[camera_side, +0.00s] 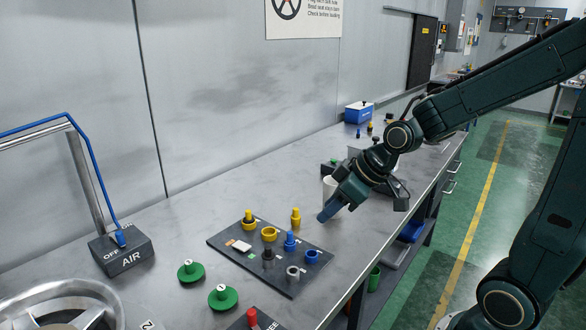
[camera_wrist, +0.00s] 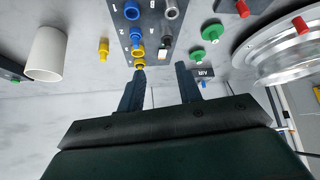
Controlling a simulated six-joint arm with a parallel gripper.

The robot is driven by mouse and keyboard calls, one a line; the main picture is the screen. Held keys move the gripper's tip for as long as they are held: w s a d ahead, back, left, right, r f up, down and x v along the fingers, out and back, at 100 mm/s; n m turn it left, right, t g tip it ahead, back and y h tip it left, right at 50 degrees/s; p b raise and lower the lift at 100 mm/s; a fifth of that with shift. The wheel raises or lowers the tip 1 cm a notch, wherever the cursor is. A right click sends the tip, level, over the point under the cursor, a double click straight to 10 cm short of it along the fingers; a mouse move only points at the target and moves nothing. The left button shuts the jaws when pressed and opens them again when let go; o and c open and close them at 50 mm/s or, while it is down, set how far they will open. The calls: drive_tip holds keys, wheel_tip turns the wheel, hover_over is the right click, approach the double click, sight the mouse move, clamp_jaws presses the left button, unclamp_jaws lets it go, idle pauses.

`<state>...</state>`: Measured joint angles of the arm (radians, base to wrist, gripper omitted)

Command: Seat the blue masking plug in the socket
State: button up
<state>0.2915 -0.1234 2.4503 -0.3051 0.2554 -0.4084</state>
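The blue plug (camera_side: 290,241) stands upright on the dark board, and it also shows in the wrist view (camera_wrist: 137,35). An open blue ring socket (camera_side: 311,257) sits near it at the board's right edge; in the wrist view the blue ring (camera_wrist: 131,10) is at the top. My gripper (camera_side: 323,217) is above the bench, beyond the board's far right side and apart from the plug. In the wrist view my gripper (camera_wrist: 160,70) has its two fingers spread, with nothing between them.
The dark board (camera_side: 225,241) also holds yellow and grey pieces. A loose yellow plug (camera_side: 295,218) stands just off it. A white cup (camera_side: 329,188) is behind my gripper. Green knobbed discs (camera_side: 222,297), a red-knobbed piece (camera_side: 252,318) and a handwheel (camera_side: 65,303) lie nearer the camera.

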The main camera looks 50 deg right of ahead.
drive_tip(key=s+a+r+m, duration=0.1)
drive_tip(key=s+r, duration=0.2)
drive_tip(key=s, duration=0.5)
drive_tip(key=s+a+r+m+g+h, duration=0.1)
drive_tip(key=s+r, duration=0.3)
drive_tip(key=s, duration=0.4)
drive_tip(key=shift+m+h, duration=0.3)
drive_tip(key=shift+m, duration=0.3)
